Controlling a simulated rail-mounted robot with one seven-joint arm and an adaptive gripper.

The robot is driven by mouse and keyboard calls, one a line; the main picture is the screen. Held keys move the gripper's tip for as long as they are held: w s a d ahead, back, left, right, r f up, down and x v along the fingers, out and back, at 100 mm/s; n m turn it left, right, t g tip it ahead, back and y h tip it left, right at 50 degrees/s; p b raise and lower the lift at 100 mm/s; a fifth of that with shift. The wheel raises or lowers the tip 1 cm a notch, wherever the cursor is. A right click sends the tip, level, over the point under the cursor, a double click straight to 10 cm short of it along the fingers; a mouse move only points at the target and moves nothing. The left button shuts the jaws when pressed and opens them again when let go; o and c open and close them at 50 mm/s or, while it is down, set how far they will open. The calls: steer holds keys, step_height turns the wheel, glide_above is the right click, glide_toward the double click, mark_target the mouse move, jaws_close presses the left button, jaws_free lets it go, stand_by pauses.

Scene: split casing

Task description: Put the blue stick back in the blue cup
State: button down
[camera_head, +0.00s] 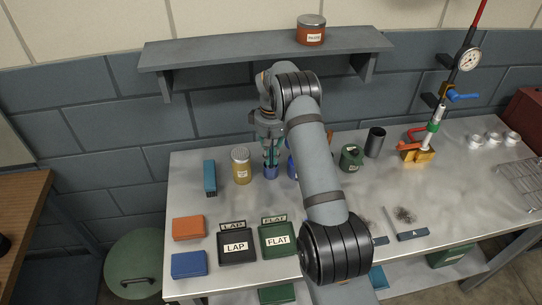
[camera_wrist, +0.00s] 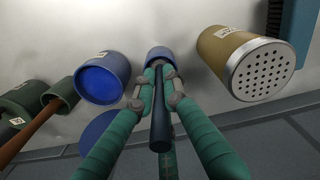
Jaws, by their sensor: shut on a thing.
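My gripper (camera_wrist: 158,92) is shut on a dark blue stick (camera_wrist: 161,125) that stands roughly upright between the fingers. In the head view, my gripper (camera_head: 270,150) points down over the back of the bench. A small blue cup (camera_wrist: 159,54) is just beyond the fingertips, in line with the stick; it also shows under the gripper in the head view (camera_head: 270,172). The fingers hide the stick's lower end, so I cannot tell whether it is inside the cup.
A labelled blue jar (camera_wrist: 104,78) stands close beside the cup. A yellow shaker (camera_head: 241,166) stands on its other side. A green container with a brown stick (camera_wrist: 58,95) is farther off. LAP (camera_head: 236,247) and FLAT (camera_head: 278,240) boxes sit at the front. A shelf (camera_head: 260,47) overhangs the back.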

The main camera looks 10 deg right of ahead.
steer(key=shift+f, duration=0.15)
steer(key=shift+f+b, duration=0.25)
steer(key=shift+b, duration=0.05)
steer(key=c, duration=1.8)
jaws_free()
steer(key=shift+r, duration=0.1)
step_height(320, 180, up, 12)
steer(key=shift+r, duration=0.2)
steer(key=shift+f, duration=0.1)
